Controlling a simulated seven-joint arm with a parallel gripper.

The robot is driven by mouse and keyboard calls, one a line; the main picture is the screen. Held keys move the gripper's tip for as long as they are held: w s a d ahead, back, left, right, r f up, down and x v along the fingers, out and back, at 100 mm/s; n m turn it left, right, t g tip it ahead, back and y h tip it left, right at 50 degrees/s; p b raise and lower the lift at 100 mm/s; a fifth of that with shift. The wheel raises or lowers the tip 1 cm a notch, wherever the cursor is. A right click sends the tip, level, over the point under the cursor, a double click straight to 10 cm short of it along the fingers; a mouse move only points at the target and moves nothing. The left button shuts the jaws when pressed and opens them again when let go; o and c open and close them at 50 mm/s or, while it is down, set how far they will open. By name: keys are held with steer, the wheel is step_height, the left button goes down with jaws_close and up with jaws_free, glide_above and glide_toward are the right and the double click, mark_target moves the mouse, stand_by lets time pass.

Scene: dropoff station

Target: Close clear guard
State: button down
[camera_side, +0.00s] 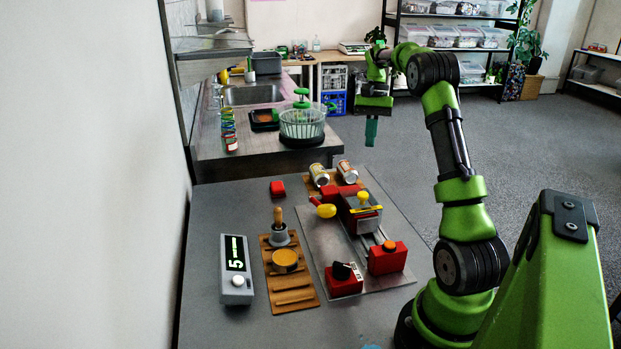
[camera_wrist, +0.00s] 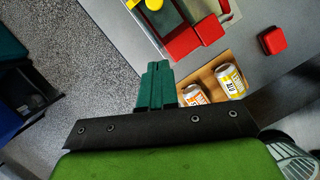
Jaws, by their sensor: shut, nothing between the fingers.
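A grey-and-red machine (camera_side: 350,222) stands on a metal plate on the table, with a yellow knob (camera_side: 363,196) on top and a yellow-ended lever (camera_side: 326,211) at its left. I cannot clearly make out a clear guard on it; any see-through panel is too small to tell. My gripper (camera_side: 371,132) hangs fingers down, high above and beyond the far edge of the table, well apart from the machine. In the wrist view the teal fingers of my gripper (camera_wrist: 157,85) are together and empty, with part of the machine's red body (camera_wrist: 180,42) at the top.
Two cans (camera_side: 319,174) lie on a wooden rack behind the machine, near a red block (camera_side: 277,188). Red boxes with an orange button (camera_side: 387,257) and a black knob (camera_side: 344,280) stand in front. A wooden rack (camera_side: 290,282) and grey display box (camera_side: 236,269) are left.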

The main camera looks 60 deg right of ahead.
glide_above(365, 189)
step_height(365, 189, down, 8)
steer(key=shift+d+f, duration=0.1)
steer(key=shift+f, duration=0.05)
steer(key=a, duration=0.2)
steer(key=shift+s+a+f, duration=0.3)
steer(key=shift+s+a, duration=0.1)
steer(key=shift+s+a+f, duration=0.1)
steer(key=shift+s+a, duration=0.05)
steer(key=shift+a, duration=0.3)
steer(key=s+a, duration=0.8)
steer(key=shift+s+a, duration=0.3)
steer(key=shift+f, duration=0.1)
